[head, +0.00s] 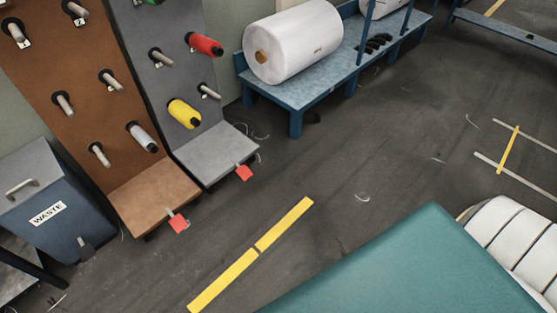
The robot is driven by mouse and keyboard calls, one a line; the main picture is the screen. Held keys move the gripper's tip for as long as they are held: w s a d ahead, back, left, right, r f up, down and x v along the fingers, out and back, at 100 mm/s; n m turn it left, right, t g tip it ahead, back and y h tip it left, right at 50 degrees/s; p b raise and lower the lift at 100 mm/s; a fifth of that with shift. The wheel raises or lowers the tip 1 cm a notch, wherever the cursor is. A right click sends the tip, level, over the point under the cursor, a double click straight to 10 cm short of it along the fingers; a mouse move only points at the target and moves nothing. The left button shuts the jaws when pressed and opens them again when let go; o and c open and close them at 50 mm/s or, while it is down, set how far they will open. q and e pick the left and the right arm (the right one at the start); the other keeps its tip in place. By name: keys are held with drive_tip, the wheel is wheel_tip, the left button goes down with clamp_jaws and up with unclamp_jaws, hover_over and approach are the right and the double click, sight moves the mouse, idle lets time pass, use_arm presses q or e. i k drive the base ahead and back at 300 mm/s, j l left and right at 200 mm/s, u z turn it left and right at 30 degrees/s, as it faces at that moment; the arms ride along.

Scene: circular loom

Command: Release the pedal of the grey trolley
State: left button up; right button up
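The grey trolley (158,25) stands left of centre, with a tall grey peg panel and a flat grey base (215,154). Its red pedal (243,173) sticks out from the front edge of the base, near the floor. I cannot tell whether this pedal is pressed or raised. The panel carries a red spool (205,44), a yellow spool (184,113) and bare pegs. Neither of my grippers is in view, and nothing covers the pedal.
A brown trolley with its own red pedal (178,223) stands close at the left. A blue waste bin (50,215) is beside it. A blue bench (310,84) holds a large white roll (296,42). A teal surface (415,268) fills the lower right. Floor before the pedals is clear.

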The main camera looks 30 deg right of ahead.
sight(244, 172)
drive_tip(key=z, duration=0.6)
drive_tip(key=u, duration=0.45)
drive_tip(key=i+l+u, duration=0.15)
drive_tip(key=l+u, duration=0.15)
drive_tip(key=u, duration=0.15)
drive_tip(key=i+l+u, duration=0.1)
drive_tip(key=l+u, duration=0.6)
drive_tip(key=u, duration=0.2)
drive_tip(key=l+u, duration=0.1)
drive_tip(key=l, duration=0.5)
drive_tip(key=l+u, duration=0.1)
drive_tip(key=l, duration=0.55)
drive_tip(key=k+l+u, duration=0.1)
drive_tip(key=l, duration=1.1)
drive_tip(key=k+l+u, duration=0.15)
drive_tip(key=l, duration=0.45)
